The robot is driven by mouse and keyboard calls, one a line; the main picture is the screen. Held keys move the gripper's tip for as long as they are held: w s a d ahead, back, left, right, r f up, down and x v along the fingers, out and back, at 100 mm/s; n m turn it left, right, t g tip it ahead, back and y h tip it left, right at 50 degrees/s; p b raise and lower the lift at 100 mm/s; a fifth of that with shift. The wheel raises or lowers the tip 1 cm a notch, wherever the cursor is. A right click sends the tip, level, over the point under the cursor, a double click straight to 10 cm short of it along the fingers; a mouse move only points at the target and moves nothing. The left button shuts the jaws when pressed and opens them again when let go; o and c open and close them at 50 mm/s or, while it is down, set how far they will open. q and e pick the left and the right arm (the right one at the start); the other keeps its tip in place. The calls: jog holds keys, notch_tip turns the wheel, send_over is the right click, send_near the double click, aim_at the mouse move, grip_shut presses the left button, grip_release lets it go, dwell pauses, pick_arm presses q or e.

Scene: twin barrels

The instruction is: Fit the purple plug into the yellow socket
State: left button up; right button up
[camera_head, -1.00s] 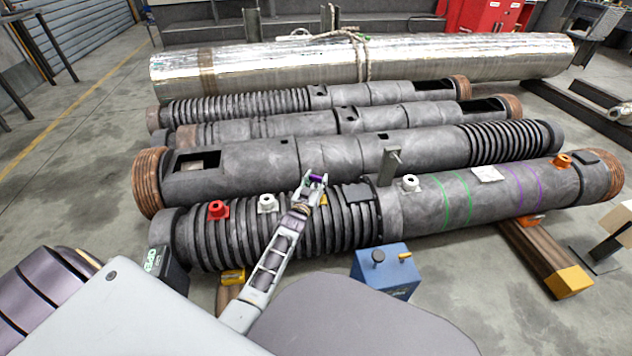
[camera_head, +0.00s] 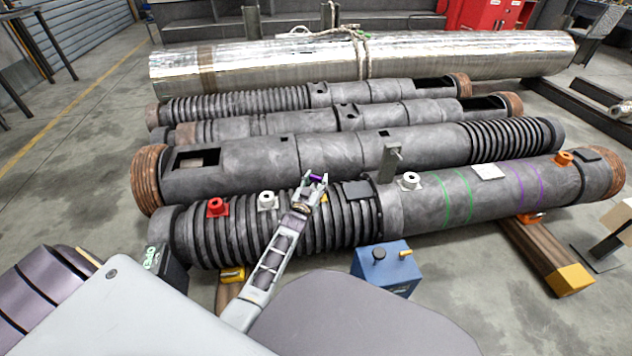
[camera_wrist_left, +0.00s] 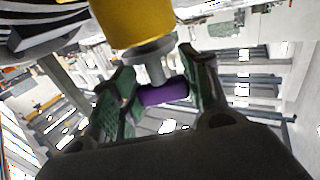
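The purple plug (camera_head: 316,178) sits between the fingertips of my left gripper (camera_head: 315,176), over the ribbed part of the front barrel. In the left wrist view the purple plug (camera_wrist_left: 163,94) lies crosswise with both fingers against its ends, so the gripper looks shut on it. A grey shank runs from the plug up to a grey disc at the end of the yellow socket (camera_wrist_left: 132,22). I cannot tell how far the shank is inside. In the head view only a sliver of the yellow socket (camera_head: 324,198) shows beside the gripper. My right gripper is not in view.
Red (camera_head: 217,208) and white (camera_head: 267,201) sockets stand on the front barrel left of my gripper. An upright grey bracket (camera_head: 389,163) and another white socket (camera_head: 410,181) stand to the right. A blue box (camera_head: 385,269) stands in front of the barrel.

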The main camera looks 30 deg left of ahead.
pick_arm(q)
jog(key=o, duration=0.5)
jog(key=shift+c, duration=0.2)
jog(key=shift+s, duration=0.15)
jog(key=s+d, duration=0.1)
jog(key=s, duration=1)
jog(key=shift+s+d, duration=0.25)
jog(key=shift+s, duration=0.05)
dwell(1.1)
